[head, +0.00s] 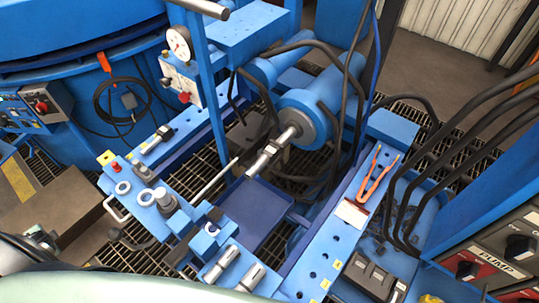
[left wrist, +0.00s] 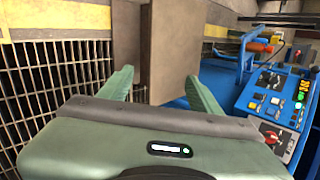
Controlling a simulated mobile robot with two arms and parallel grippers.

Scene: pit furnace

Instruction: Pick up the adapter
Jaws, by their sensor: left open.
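Several small metal fittings sit on the blue bench (head: 128,172) in the head view, and I cannot tell for sure which is the adapter. A grey stepped cylindrical fitting (head: 165,200) stands on the left part. Two silver cylindrical fittings, one (head: 222,262) and another (head: 250,277), lie side by side at the near end. My left gripper (left wrist: 159,74) is open and empty in the left wrist view, with its green fingers apart. It faces a brown panel and grating, away from these fittings. My right gripper is not in view.
A blue cylinder with a silver rod (head: 280,142) rises behind the bench. Orange-handled pliers (head: 375,175) lie on the right-hand blue beam. A pressure gauge (head: 179,43) is on a post at the back. A control panel (left wrist: 280,100) stands right of my left gripper.

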